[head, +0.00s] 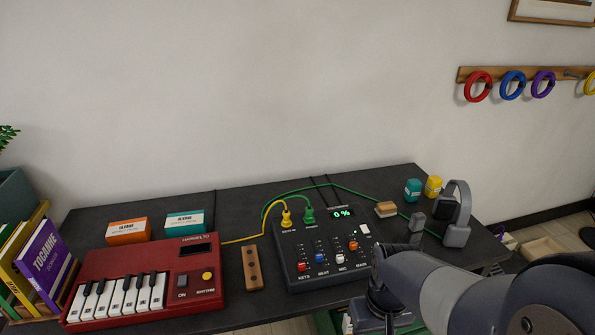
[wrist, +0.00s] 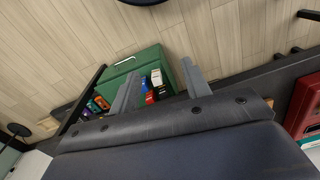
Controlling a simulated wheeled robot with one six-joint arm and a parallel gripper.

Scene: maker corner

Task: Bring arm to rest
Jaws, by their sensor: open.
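My gripper shows in the wrist view (wrist: 158,90), its two grey fingers apart with nothing between them. Behind the fingers lie the wooden floor and a green drawer cabinet (wrist: 147,60) holding small boxes. In the head view my grey arm reaches in from the lower right, in front of the dark table (head: 233,210). The fingertips are hard to make out there, low beside the table's front edge.
On the table stand a red keyboard (head: 205,285), a black mixer (head: 330,275) reading 0%, a wooden block (head: 252,268), two small boxes, and headphones (head: 457,232) at the right. Books (head: 45,262) stand at the left. Colored rings (head: 478,87) hang on a wall rail.

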